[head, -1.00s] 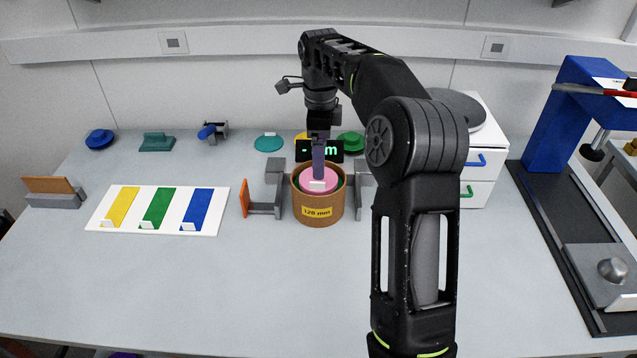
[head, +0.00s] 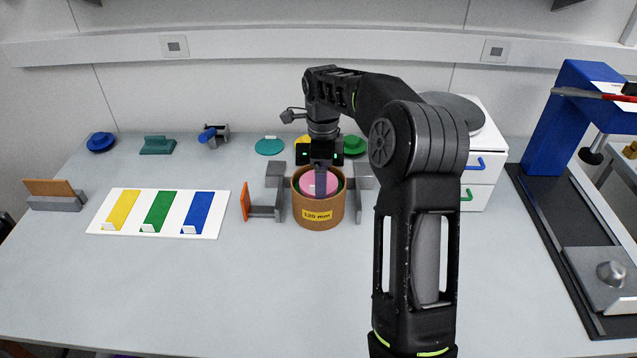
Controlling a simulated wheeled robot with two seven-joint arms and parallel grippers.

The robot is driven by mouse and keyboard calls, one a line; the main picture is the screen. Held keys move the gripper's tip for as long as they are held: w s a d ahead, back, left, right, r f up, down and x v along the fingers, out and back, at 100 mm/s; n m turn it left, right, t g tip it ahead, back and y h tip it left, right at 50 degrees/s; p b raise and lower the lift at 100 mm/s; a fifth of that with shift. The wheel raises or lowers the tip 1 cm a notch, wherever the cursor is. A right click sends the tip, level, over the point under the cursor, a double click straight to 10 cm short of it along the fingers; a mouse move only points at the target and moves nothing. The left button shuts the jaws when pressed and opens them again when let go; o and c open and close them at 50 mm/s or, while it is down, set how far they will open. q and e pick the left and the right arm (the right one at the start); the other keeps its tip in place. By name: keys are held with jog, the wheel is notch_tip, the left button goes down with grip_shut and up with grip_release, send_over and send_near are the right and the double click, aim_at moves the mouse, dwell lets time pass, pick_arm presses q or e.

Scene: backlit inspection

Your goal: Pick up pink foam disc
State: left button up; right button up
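The pink foam disc (head: 308,183) lies inside a round brown container (head: 319,211) with a yellow "120 mm" label. A green ring or disc (head: 341,185) shows around the pink disc's edge inside the container. My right gripper (head: 320,190) points down into the container, its finger in front of the pink disc. The finger hides part of the disc, and I cannot tell whether the gripper is open or shut on it. My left gripper is not in view.
Grey brackets (head: 275,180) flank the container, and an orange plate (head: 245,201) stands at its left. A white board with coloured strips (head: 213,225) lies left. Coloured discs line the back. White drawers (head: 482,190) and a blue press (head: 560,120) stand right. The table's front is clear.

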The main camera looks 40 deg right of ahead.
jog(key=shift+c, duration=0.4)
jog(key=c, duration=0.6)
jog(key=shift+r, duration=0.1)
notch_tip(320, 180, up, 4)
jog(key=shift+r+b, duration=0.2)
jog(key=shift+b, duration=0.15)
notch_tip(320, 180, up, 6)
jog(key=p, duration=0.3)
jog(key=shift+f, duration=0.25)
